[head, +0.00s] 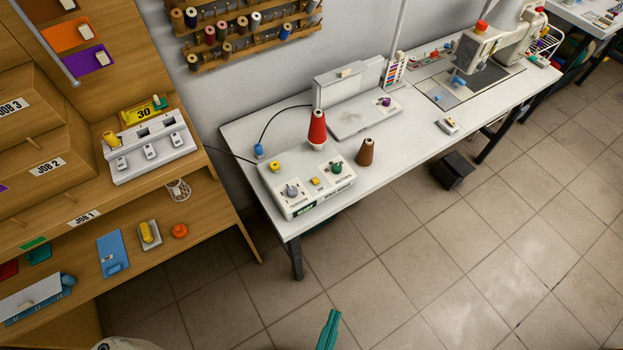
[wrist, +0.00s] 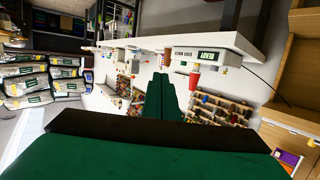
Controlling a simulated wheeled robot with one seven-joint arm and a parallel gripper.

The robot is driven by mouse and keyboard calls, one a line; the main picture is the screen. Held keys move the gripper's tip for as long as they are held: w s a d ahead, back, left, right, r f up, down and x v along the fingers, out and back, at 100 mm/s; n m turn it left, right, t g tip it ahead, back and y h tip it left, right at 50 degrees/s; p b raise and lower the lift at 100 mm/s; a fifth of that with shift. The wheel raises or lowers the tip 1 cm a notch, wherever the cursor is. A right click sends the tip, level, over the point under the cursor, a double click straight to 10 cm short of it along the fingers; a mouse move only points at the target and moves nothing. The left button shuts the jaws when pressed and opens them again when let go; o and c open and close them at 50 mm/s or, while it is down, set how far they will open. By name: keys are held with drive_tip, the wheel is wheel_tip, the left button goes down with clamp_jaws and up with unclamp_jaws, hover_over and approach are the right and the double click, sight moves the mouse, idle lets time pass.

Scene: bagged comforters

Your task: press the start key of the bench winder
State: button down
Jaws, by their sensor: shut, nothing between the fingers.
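The bench winder (head: 306,181) is a white box on the near left end of the white table. Its top carries a red thread cone (head: 317,130), a grey knob (head: 292,191), a dark green knob (head: 336,167), a small yellow key (head: 315,181) between the knobs and a yellow knob (head: 274,166) at the back left. The labels are too small to tell which is the start key. My gripper (head: 328,330) is shut and empty, over the floor in front of the table and apart from the winder. Its green fingers (wrist: 160,95) also show in the wrist view.
A brown cone (head: 366,152) stands right of the winder on the table (head: 410,165). A sewing machine (head: 492,48) is farther right. Wooden shelves (head: 215,215) with job boxes stand left. Bagged comforters (wrist: 38,85) show in the wrist view. The tiled floor in front is open.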

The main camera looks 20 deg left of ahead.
drive_tip(key=w+a+f+m+g, duration=0.1)
drive_tip(key=w+f+m, duration=0.15)
drive_tip(key=w, duration=0.25)
drive_tip(key=w+a+f+m, duration=0.1)
drive_tip(key=w+f+m, duration=0.15)
drive_tip(key=w, duration=0.25)
wheel_tip(320, 180, up, 14)
drive_tip(key=m+g+y, duration=0.5)
drive_tip(key=m+g, duration=0.2)
drive_tip(key=m, duration=0.8)
hover_over(316, 181)
drive_tip(key=shift+s+d+r, duration=0.3)
drive_tip(key=shift+s+r, duration=0.15)
drive_tip(key=shift+f, duration=4.4)
drive_tip(key=shift+f, duration=0.1)
drive_tip(key=shift+f, duration=0.35)
